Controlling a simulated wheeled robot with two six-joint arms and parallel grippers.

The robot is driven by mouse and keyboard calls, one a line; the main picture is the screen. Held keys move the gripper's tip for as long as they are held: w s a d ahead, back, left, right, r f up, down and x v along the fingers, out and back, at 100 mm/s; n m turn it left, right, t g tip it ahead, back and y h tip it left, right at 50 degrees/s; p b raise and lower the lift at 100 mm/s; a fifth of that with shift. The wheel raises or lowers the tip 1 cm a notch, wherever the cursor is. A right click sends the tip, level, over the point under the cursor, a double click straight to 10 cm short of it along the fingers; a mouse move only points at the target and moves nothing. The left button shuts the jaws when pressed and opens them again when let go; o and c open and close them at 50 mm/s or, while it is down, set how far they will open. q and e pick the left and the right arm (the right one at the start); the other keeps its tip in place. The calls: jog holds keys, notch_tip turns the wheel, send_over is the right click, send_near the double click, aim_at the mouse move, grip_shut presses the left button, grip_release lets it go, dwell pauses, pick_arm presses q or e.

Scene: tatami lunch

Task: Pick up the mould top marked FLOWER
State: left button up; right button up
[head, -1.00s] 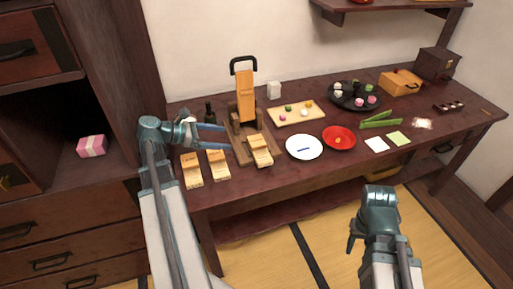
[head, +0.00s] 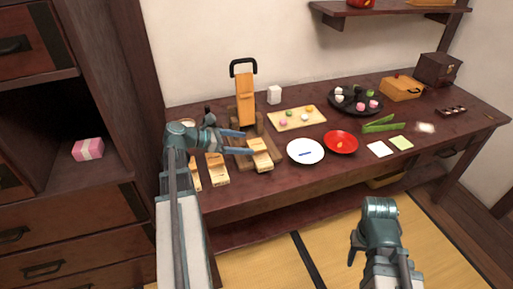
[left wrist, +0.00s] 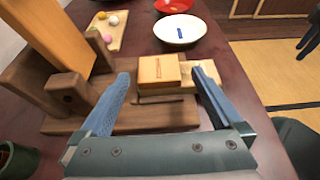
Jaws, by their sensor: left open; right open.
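Several pale wooden mould pieces lie at the table's front left. One mould block (head: 260,160) rests at the press base, and others (head: 216,172) lie to its left, partly hidden by my left arm. Their markings are too small to read, so I cannot tell which is FLOWER. My left gripper (head: 247,142) is open beside the block at the press. In the left wrist view that block (left wrist: 160,68) has a top part over a lower part and appears between the spread fingers, not gripped. My right gripper (head: 365,245) is low in front of the table; its fingertips are hard to see.
The wooden press (head: 245,100) with its black handle stands just behind the block. A white plate (head: 305,158) and a red dish (head: 341,150) lie to the right. A sweets board (head: 297,125) is farther back.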

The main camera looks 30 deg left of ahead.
aim_at(257, 144)
pick_arm(q)
jog(key=b+x, duration=0.2)
jog(key=x, duration=0.3)
jog(key=shift+a+f, duration=0.15)
jog(key=shift+a, duration=0.05)
jog(key=shift+w+d, duration=0.15)
jog(key=c, duration=1.2)
